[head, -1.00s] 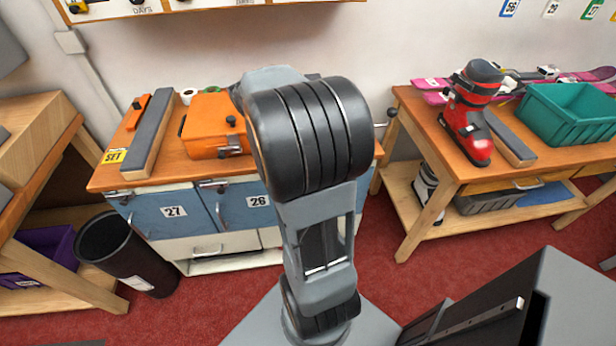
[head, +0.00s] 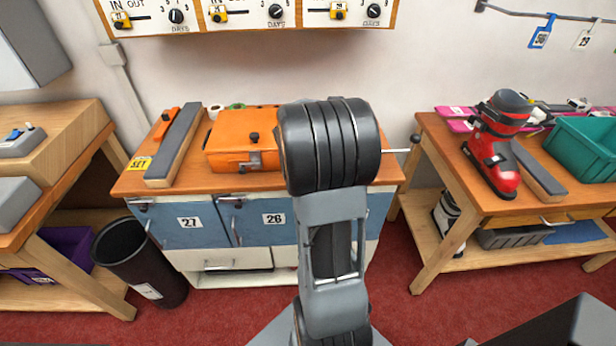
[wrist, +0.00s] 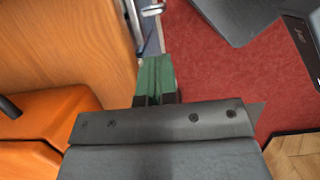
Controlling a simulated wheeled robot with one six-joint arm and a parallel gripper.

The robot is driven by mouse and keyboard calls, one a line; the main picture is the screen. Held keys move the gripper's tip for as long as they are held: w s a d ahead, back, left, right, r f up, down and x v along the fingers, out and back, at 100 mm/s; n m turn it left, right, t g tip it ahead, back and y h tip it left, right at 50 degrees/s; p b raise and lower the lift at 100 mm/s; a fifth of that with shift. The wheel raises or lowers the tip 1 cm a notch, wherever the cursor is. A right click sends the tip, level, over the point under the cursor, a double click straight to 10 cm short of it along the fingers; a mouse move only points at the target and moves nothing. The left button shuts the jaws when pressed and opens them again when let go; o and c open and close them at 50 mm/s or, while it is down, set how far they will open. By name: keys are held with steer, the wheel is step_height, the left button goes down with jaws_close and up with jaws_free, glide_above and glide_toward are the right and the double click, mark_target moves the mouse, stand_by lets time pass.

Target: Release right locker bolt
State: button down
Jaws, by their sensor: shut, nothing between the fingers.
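The locker bench (head: 130,184) has blue doors numbered 27 (head: 190,222) and 26 (head: 272,218), each with a metal bolt at its upper left. A further blue door face (head: 378,212) shows just right of my arm; any bolt on it is hidden there. In the wrist view, a bright metal fitting (wrist: 152,11) at the bench's front edge may be a bolt, but I cannot tell which. My gripper (wrist: 155,68), with green fingers, is shut and empty beside that edge, apparently short of the fitting. The arm hides it in the head view.
An orange case (head: 236,152) and a long grey-topped block (head: 172,146) lie on the bench. A thin rod with a dark knob (head: 415,138) sticks out at its right end. A black bin (head: 138,262) stands left; a table with a red boot (head: 496,150) stands right.

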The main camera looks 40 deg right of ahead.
steer(key=s+d+f, duration=0.3)
steer(key=f, duration=0.1)
steer(key=shift+d+f, duration=0.2)
steer(key=shift+d, duration=0.1)
stand_by(0.4)
